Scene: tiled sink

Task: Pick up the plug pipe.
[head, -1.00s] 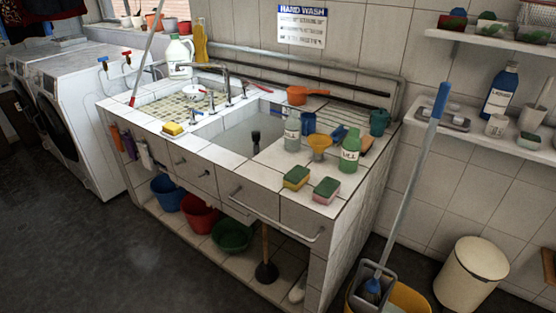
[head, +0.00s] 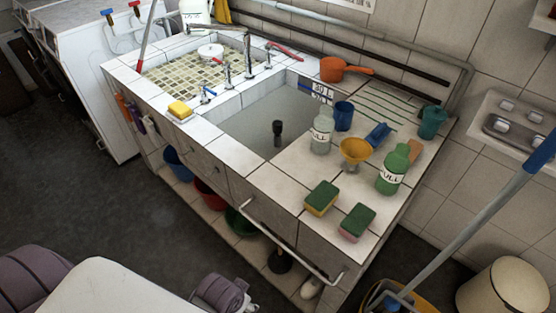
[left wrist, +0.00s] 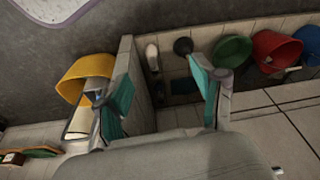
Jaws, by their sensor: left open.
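The plug pipe (head: 278,132) is a short dark tube standing upright in the grey sink basin (head: 245,128). It is apart from any gripper. My left gripper (left wrist: 162,92) shows in the left wrist view with its two teal-padded fingers spread wide and nothing held between them. Behind them are the floor and the lower shelf under the sink counter; the plug pipe is not in that view. In the head view only pale and purple-grey parts of my own arm show at the bottom left, with no fingertips. My right gripper is in neither view.
Right of the basin stand a clear bottle (head: 321,132), a yellow funnel (head: 355,151), a green bottle (head: 393,170) and two sponges (head: 321,198). A faucet (head: 247,52) rises behind the basin. A rail (head: 290,243) runs along the counter front. A mop handle (head: 470,225) leans at right.

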